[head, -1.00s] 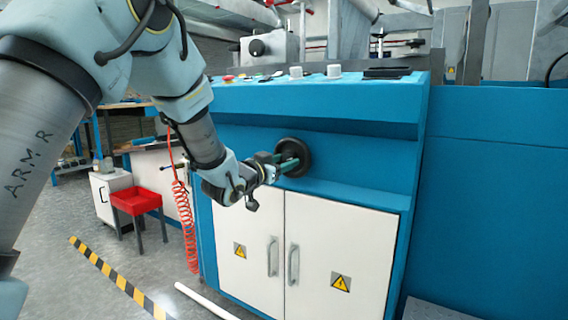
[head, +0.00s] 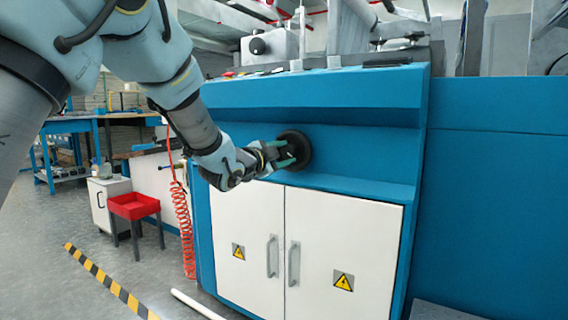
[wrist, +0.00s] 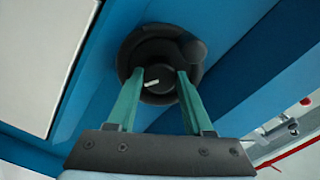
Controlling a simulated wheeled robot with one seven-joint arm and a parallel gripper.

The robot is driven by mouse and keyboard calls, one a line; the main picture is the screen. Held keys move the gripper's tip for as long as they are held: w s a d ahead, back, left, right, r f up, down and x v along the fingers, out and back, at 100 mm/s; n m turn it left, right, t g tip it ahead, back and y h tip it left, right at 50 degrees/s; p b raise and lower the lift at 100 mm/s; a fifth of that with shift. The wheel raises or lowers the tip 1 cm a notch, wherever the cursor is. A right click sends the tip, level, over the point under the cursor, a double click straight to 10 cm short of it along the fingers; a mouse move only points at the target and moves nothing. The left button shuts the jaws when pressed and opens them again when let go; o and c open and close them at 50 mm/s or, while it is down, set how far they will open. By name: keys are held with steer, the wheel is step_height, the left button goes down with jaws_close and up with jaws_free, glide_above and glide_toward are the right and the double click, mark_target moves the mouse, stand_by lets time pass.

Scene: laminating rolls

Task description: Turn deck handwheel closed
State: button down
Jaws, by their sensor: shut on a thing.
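The deck handwheel (head: 300,147) is a round black wheel on the blue front panel of the machine, above the white cabinet doors. In the wrist view the handwheel (wrist: 190,52) shows a dark rim and a central hub with a pale mark. My gripper (head: 290,153) reaches it from the left in the head view. In the wrist view the green fingers of my gripper (wrist: 160,74) stand either side of the hub and are shut on the wheel. The contact at the fingertips is partly hidden.
The blue machine (head: 490,210) fills the right. White cabinet doors (head: 338,240) with handles sit below the wheel. A coiled red hose (head: 183,225) hangs at the machine's left edge. A red bin (head: 134,205) stands farther left. A white pipe (head: 197,304) lies on the floor.

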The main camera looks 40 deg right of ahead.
steer(key=m+b, duration=0.2)
steer(key=m, duration=0.1)
steer(key=shift+f+b, duration=0.2)
steer(key=shift+b, duration=0.1)
steer(key=shift+r+m+b, duration=0.1)
steer(key=shift+m+b, duration=0.7)
steer(key=shift+m, duration=0.4)
steer(key=shift+c, duration=1.5)
jaws_free()
steer(key=shift+r, duration=0.1)
steer(key=p+v, duration=0.2)
steer(key=v, duration=0.8)
steer(key=shift+a, duration=0.35)
steer(key=shift+s, duration=0.1)
